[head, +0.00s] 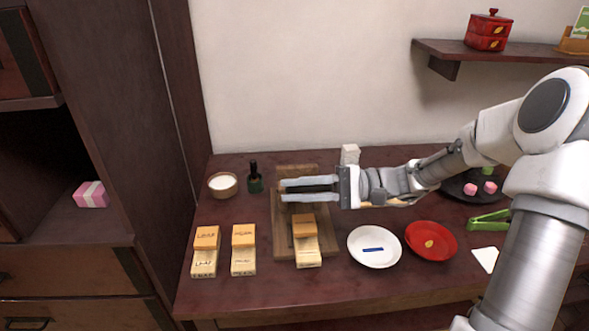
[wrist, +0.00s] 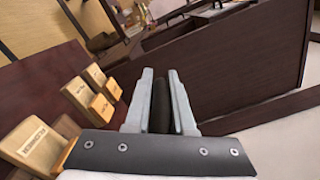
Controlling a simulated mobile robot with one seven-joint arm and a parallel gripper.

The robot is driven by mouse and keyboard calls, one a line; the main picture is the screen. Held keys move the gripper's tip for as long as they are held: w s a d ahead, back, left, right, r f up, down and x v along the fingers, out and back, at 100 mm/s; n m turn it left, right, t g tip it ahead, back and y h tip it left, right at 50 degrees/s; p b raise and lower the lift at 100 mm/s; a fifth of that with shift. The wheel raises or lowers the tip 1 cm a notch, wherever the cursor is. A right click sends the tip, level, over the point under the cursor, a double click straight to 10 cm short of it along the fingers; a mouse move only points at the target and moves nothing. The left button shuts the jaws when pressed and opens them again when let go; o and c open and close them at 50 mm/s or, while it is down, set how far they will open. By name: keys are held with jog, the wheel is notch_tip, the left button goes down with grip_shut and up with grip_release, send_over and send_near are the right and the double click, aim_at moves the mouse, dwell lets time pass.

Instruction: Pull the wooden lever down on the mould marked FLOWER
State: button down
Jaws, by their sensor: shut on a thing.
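My gripper (head: 284,190) reaches in from the right, fingers pointing left, above the back part of a wooden board (head: 281,235). In the wrist view its fingers (wrist: 155,95) are closed around a dark, rounded thing (wrist: 160,105); I cannot tell whether it is the lever. A wooden mould (head: 306,240) with a labelled block lies on the board, in front of my fingers. Two similar moulds stand to its left, one in the middle (head: 243,250) and one at far left (head: 204,256).
A white plate (head: 373,258), a red plate (head: 431,251) and green tongs (head: 489,220) lie to the right. A dark plate with pink sweets (head: 470,189) is behind my arm.

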jog(key=s+f+n+b, duration=0.4)
jog(key=s+f+b, duration=0.1)
jog(key=f, duration=0.7)
jog(key=shift+f, duration=0.15)
jog(key=shift+s, duration=0.1)
jog(key=c, duration=0.8)
grip_release()
jog(key=shift+d, duration=0.1)
jog(key=d+p, duration=0.3)
jog(key=d, duration=1.4)
jog(key=shift+d+p, duration=0.2)
jog(key=shift+p, duration=0.2)
jog(key=shift+a, duration=0.1)
